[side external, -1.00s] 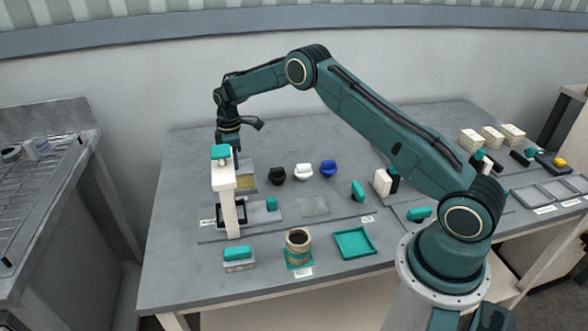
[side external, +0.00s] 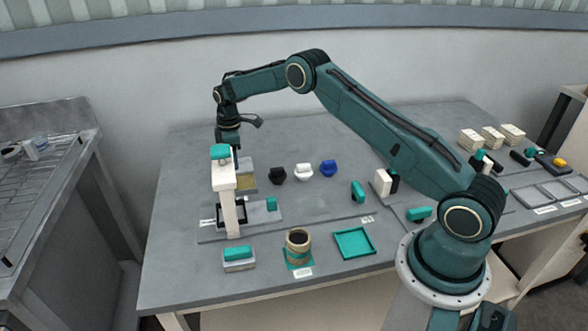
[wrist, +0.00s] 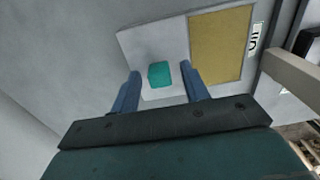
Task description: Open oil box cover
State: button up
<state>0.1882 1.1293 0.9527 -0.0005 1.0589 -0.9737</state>
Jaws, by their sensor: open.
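In the wrist view the oil box cover (wrist: 146,38) is a pale grey plate with a teal knob (wrist: 160,75). It lies beside a yellow-brown oil surface (wrist: 220,44), which is uncovered. My gripper (wrist: 160,70) is open. Its two blue fingers stand on either side of the knob, with a visible gap at each side. In the side view the yellow surface (side external: 246,182) shows behind the white post. There my gripper's fingertips and the knob are hidden behind the post's teal top.
The white post (side external: 228,205) with a teal top (side external: 220,152) stands close in front of my gripper. Black (side external: 278,174), white (side external: 304,171) and blue (side external: 328,168) pieces stand to the right. A round container (side external: 298,241) and teal tray (side external: 354,243) are near the front edge.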

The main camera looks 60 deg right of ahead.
notch_tip(320, 180, up, 14)
dwell(0.7)
jog(key=s+a+r+m+t, duration=0.15)
jog(key=s+a+r, duration=0.25)
jog(key=s+r, duration=0.5)
jog(key=s+a+r+m+t, duration=0.1)
jog(key=s+a+r+m, duration=0.25)
jog(key=s+r, duration=0.6)
jog(key=s+a+f+m+t, duration=0.1)
jog(key=s+a+f+m, duration=0.1)
jog(key=s, duration=1)
jog(key=s+a+f+m+t, duration=0.2)
jog(key=s, duration=1.1)
jog(key=shift+s+a+f, duration=0.15)
jog(key=shift+s, duration=0.15)
